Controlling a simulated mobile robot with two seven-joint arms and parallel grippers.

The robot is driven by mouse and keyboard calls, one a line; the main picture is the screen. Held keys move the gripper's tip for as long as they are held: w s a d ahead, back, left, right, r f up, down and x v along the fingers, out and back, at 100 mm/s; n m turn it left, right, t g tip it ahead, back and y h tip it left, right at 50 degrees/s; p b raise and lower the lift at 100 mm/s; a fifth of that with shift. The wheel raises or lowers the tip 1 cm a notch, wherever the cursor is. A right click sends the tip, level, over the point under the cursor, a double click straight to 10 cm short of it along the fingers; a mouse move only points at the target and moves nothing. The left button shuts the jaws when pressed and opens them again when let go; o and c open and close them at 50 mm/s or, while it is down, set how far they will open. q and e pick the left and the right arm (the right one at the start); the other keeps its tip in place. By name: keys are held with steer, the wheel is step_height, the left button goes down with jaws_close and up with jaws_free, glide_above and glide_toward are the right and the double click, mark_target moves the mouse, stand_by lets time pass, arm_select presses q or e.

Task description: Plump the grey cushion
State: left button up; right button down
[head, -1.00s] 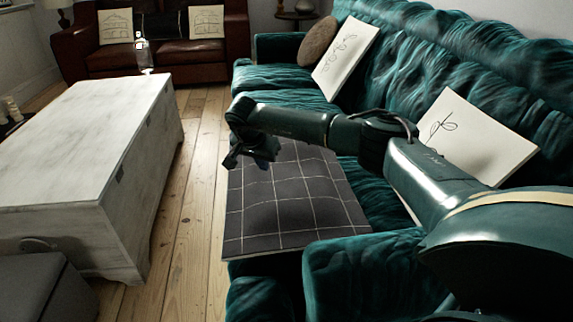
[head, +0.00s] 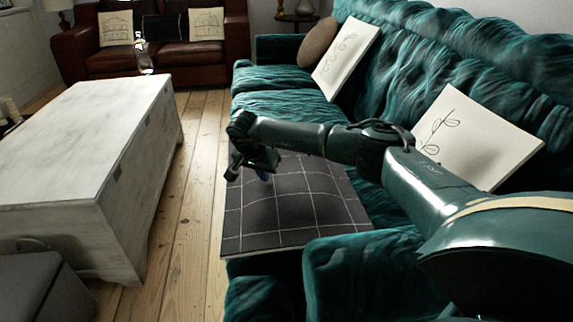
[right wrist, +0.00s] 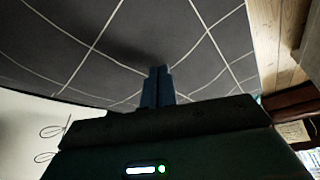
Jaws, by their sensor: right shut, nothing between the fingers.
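The grey cushion (head: 285,205) is dark grey with a thin white grid and lies flat on the near end of the teal sofa seat. My right gripper (head: 264,174) is shut and empty, over the far left part of the cushion and pointing down at it. In the right wrist view, the closed blue fingers (right wrist: 158,85) stand against the gridded cushion (right wrist: 120,40), with a dark shadow by the tips. I cannot tell whether the tips touch the cloth. My left gripper is not in view.
The teal sofa (head: 282,77) has white leaf-print cushions (head: 480,140) and a brown round cushion (head: 317,42) along its back. A white chest (head: 80,150) stands left across a strip of bare floorboards (head: 195,170).

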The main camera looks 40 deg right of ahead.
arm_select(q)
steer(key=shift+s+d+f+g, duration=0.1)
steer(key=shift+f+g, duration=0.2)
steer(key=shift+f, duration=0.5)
arm_select(e)
steer(key=shift+f, duration=0.25)
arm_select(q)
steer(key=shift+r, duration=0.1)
arm_select(e)
steer(key=shift+r, duration=0.1)
